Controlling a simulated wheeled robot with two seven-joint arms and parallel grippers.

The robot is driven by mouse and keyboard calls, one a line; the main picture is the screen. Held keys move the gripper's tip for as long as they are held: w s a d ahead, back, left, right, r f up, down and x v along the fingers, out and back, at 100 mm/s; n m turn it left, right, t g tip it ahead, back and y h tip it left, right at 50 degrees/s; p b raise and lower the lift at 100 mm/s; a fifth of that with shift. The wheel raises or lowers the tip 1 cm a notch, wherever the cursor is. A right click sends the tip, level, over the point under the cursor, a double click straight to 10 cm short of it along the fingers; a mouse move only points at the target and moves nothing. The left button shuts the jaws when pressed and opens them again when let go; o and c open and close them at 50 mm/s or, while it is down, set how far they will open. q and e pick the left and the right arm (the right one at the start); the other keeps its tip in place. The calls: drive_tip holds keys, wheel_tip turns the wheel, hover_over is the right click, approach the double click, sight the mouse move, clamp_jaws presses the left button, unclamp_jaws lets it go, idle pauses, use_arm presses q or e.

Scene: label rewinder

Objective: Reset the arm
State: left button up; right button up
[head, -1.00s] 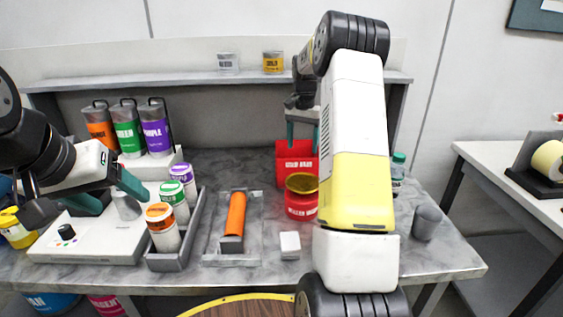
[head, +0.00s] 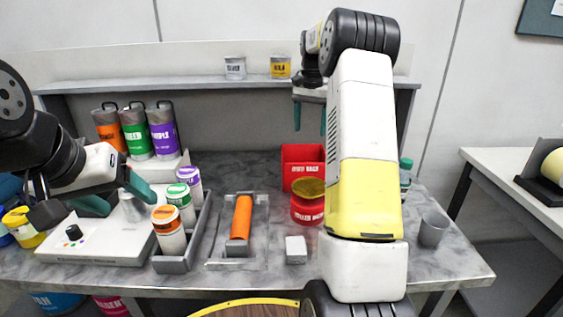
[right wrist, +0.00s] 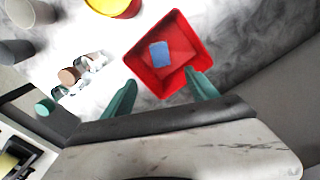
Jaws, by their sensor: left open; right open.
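My right gripper (head: 310,118) is open and empty, raised above the back of the counter over a red open box (head: 303,165). In the right wrist view the green fingertips (right wrist: 160,92) stand apart, with the red box (right wrist: 168,58) beyond them and a small blue piece (right wrist: 160,54) lying in it. My left gripper (head: 118,200) is open on the left, above the white device (head: 95,248). Its tips are near a grey metal cup (head: 133,207); I cannot tell whether they touch it. My right forearm hides part of the counter's right side.
A red tub (head: 307,211) with a yellow top stands before the box. An orange roller (head: 241,218) lies in a tray. Several labelled jars stand in a grey rack (head: 172,264). A white block (head: 296,250) and a grey cup (head: 433,230) stand near the front edge.

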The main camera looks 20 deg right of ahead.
drive_tip(key=s+a+r+n+t, duration=0.2)
drive_tip(key=s+a+r, duration=0.3)
drive_tip(key=s, duration=0.2)
drive_tip(key=s+a+r+n+t, duration=0.1)
drive_tip(key=s+a+r+n, duration=0.1)
drive_tip(key=s+a+r, duration=0.4)
drive_tip(key=s+a+f+n+t+y, duration=0.1)
drive_tip(key=s+a+f+n, duration=0.1)
drive_tip(key=s, duration=0.8)
drive_tip(key=s+a+f+n+t+y, duration=0.1)
drive_tip(key=s+a+f, duration=0.3)
drive_tip(key=s, duration=0.6)
drive_tip(key=shift+s+a+n+t, duration=0.4)
drive_tip(key=shift+n+t, duration=0.2)
drive_tip(key=shift+n, duration=0.3)
